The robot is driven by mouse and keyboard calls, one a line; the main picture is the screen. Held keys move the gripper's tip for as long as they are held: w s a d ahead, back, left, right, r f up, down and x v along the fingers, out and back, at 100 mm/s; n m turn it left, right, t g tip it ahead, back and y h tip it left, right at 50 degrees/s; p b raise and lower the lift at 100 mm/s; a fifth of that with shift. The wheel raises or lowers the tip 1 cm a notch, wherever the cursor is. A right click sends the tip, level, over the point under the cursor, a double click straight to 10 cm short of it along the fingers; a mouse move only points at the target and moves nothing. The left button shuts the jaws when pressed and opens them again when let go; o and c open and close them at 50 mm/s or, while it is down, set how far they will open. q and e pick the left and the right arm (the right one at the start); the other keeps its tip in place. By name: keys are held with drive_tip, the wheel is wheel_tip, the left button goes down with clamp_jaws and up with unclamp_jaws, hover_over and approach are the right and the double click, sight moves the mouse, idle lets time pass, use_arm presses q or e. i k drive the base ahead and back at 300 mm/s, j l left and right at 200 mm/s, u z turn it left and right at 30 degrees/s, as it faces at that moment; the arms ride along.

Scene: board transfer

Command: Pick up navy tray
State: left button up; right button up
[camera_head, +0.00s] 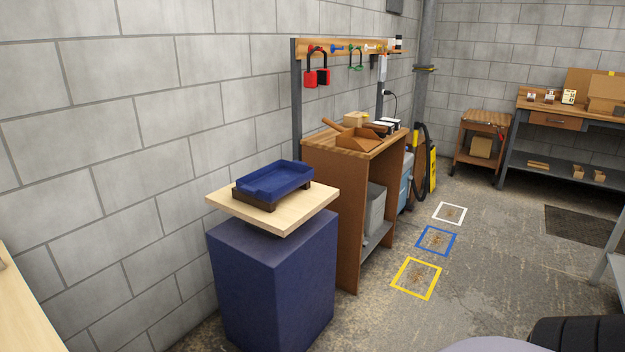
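The navy tray (273,183) sits level on a dark brown stand (243,197). The stand rests on a light wooden board (285,220), which lies on top of a dark blue pedestal (272,285) against the wall. The inside of the tray looks empty. Neither of my grippers shows in the head view. Nothing touches the tray except the stand under it.
A wooden workbench (340,207) with a tool rail stands just behind the pedestal. White, blue and yellow (416,293) floor squares lie to the right. A pale wooden surface (25,318) is at the lower left. The floor in front of the pedestal looks clear.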

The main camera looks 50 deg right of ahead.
sight(271, 182)
drive_tip(key=z, duration=1.25)
drive_tip(key=i+l+u, duration=0.1)
drive_tip(key=i+l, duration=0.2)
drive_tip(key=i+l+u, duration=0.25)
drive_tip(key=i+l, duration=0.25)
drive_tip(key=l, duration=0.15)
drive_tip(key=i+l+u, duration=0.1)
drive_tip(key=i+l, duration=0.15)
drive_tip(key=i+l+u, duration=0.15)
drive_tip(key=l, duration=0.3)
drive_tip(key=i+l+u, duration=0.1)
drive_tip(key=i+l, duration=0.2)
drive_tip(key=i+l+u, duration=0.15)
drive_tip(key=l, duration=0.4)
